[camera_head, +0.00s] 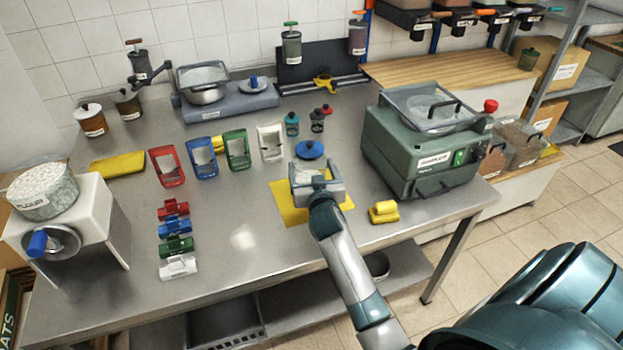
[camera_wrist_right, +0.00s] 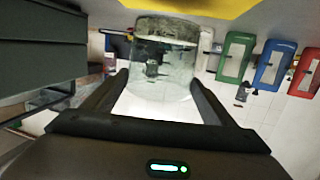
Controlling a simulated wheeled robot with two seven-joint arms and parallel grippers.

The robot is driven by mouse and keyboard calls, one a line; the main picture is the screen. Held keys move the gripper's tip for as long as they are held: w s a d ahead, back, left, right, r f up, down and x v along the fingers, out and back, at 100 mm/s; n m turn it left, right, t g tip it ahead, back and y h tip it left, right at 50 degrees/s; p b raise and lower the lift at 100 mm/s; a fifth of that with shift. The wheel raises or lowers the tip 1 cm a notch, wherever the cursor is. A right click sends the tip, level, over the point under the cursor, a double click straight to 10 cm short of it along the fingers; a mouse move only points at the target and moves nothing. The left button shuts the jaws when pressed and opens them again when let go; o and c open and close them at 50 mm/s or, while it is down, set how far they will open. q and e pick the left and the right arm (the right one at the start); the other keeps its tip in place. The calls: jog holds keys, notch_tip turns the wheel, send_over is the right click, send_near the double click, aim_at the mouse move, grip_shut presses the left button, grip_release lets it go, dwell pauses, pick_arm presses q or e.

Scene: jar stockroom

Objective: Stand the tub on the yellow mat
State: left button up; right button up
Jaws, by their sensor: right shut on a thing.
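My right gripper (camera_head: 318,182) is over the yellow mat (camera_head: 286,212) on the steel table. Its fingers are shut on the sides of a clear tub (camera_wrist_right: 163,72) with a greyish band at its base, seen upside down in the wrist view. In the head view the gripper and wrist cover much of the tub. The mat shows around the gripper, and its edge is by the tub's base in the wrist view (camera_wrist_right: 200,6). I cannot tell whether the base touches the mat. My left gripper is not in view.
A blue lid (camera_head: 310,150) lies just behind the mat. A green machine (camera_head: 420,145) and a yellow block (camera_head: 383,211) stand to the right. Coloured scoop-like frames (camera_head: 236,150) and small clips (camera_head: 175,227) are to the left.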

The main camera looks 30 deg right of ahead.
jog(key=shift+f, duration=0.1)
notch_tip(320, 180, down, 3)
jog(key=shift+f+p, duration=0.2)
jog(key=shift+p, duration=0.15)
jog(key=shift+f, duration=0.2)
jog(key=shift+f, duration=0.25)
jog(key=o, duration=1.1)
jog(key=shift+r, duration=0.1)
jog(key=shift+r, duration=0.15)
jog(key=shift+s+a, duration=0.25)
jog(key=shift+s, duration=0.25)
jog(key=b+v, duration=0.2)
jog(key=v, duration=0.9)
